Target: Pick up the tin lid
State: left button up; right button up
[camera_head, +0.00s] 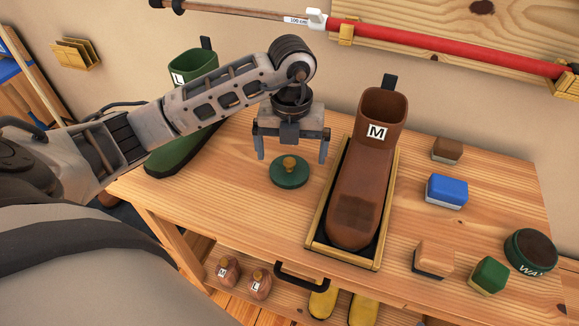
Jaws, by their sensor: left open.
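The tin lid (289,173) is a round dark green disc with a small wooden knob on top. It lies flat on the wooden table, left of the brown boot's tray. My left gripper (291,158) is open and points down above the lid, with its two fingers apart on either side of the knob as seen from here. The fingertips appear to be above the lid, and nothing is held. The open green tin (531,250) with dark contents stands at the table's right end. My right gripper is not in view.
A brown boot marked M (362,190) stands in a wooden-framed tray just right of the lid. A green boot marked L (192,62) is behind my left arm. Several brushes or blocks, including a blue one (446,191), occupy the right side of the table (225,215).

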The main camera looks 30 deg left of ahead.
aim_at(289, 160)
pick_arm(q)
jog(key=f, duration=0.4)
jog(key=shift+a, duration=0.2)
jog(key=c, duration=0.8)
jog(key=shift+r, duration=0.1)
